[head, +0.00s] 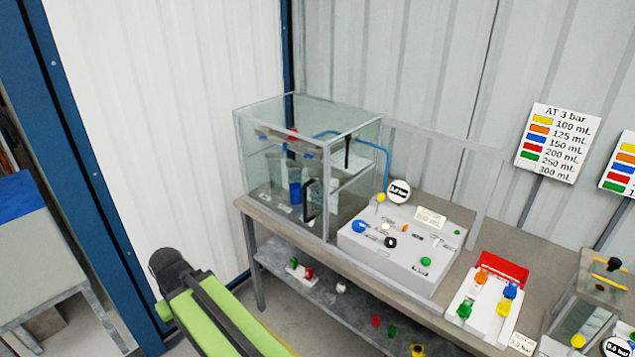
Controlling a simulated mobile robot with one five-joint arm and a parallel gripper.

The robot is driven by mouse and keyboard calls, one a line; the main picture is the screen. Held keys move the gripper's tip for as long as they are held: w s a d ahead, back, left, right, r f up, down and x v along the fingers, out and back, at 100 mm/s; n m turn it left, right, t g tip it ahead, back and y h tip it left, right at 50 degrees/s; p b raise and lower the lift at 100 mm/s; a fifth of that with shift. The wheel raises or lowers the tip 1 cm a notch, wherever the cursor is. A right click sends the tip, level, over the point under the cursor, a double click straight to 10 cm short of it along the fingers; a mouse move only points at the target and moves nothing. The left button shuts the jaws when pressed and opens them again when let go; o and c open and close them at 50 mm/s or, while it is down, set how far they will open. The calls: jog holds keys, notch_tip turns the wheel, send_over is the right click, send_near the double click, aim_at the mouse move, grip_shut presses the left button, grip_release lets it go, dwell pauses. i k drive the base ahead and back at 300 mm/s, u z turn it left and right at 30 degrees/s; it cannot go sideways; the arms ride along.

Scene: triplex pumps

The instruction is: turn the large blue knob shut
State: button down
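The large blue knob (359,227) sits at the left end of a light grey control panel (378,256) on the workbench. It looks round, and how far it is turned cannot be made out. Near it on the panel are a yellow knob (380,197), a black knob (390,242), a green knob (425,262) and a round white gauge (398,191). A green and black link of my arm shows in the lower left foreground, apart from the bench and the knob. My gripper's fingers are not visible.
A glass enclosure (285,190) stands on the bench left of the panel. A white block with coloured valves (490,300) stands to its right. A lower shelf (335,285) holds small coloured parts. A grey cabinet (40,250) is at far left. Floor shows before the white wall.

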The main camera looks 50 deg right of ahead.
aim_at(359, 225)
jog(key=z, duration=1.95)
jog(key=k, duration=0.6)
jog(key=u, duration=0.1)
jog(key=i, duration=0.85)
jog(key=u, duration=0.2)
